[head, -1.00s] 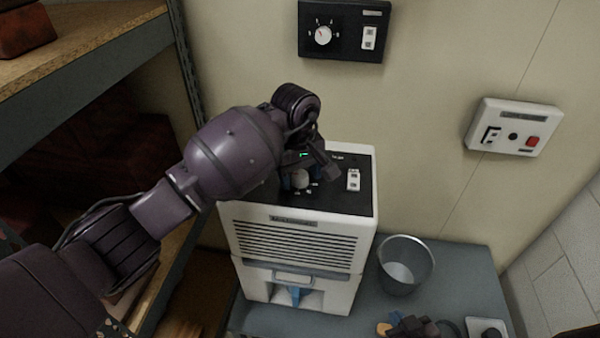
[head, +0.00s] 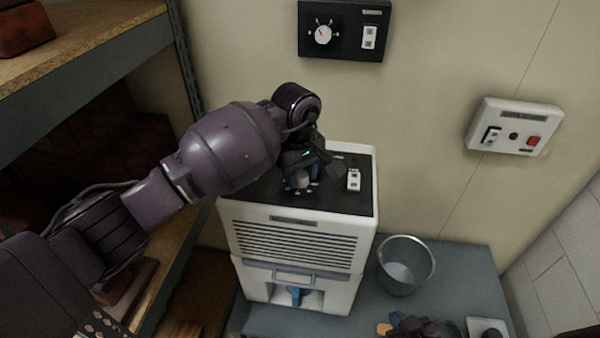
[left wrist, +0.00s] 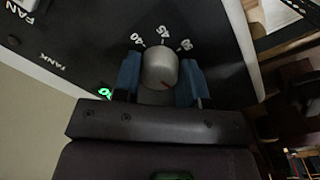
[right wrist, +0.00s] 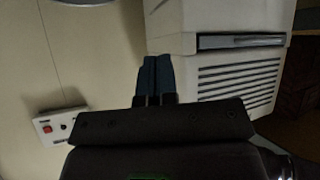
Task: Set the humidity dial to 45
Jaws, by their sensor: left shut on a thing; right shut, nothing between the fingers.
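The humidity dial is a round grey knob (left wrist: 158,68) with a red pointer mark, on the black top panel (head: 335,197) of a white dehumidifier (head: 298,243). In the left wrist view, numbers curve around the knob's far side; they look like 40, 45 and 50. The red mark sits on the knob's near side, toward the lower right, away from those numbers. My left gripper (left wrist: 160,82) is shut on the knob, one blue finger on each side. In the head view its fingers partly hide the knob. My right gripper (right wrist: 154,80) is shut and empty, pointing toward the dehumidifier.
A white switch (head: 353,180) sits on the same panel. A black wall box (head: 343,48) carries another dial. A white wall box (head: 515,127) has a red button. A metal bucket (head: 405,265) stands on the grey table (head: 460,262), right of the dehumidifier. Shelving (head: 85,85) is at left.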

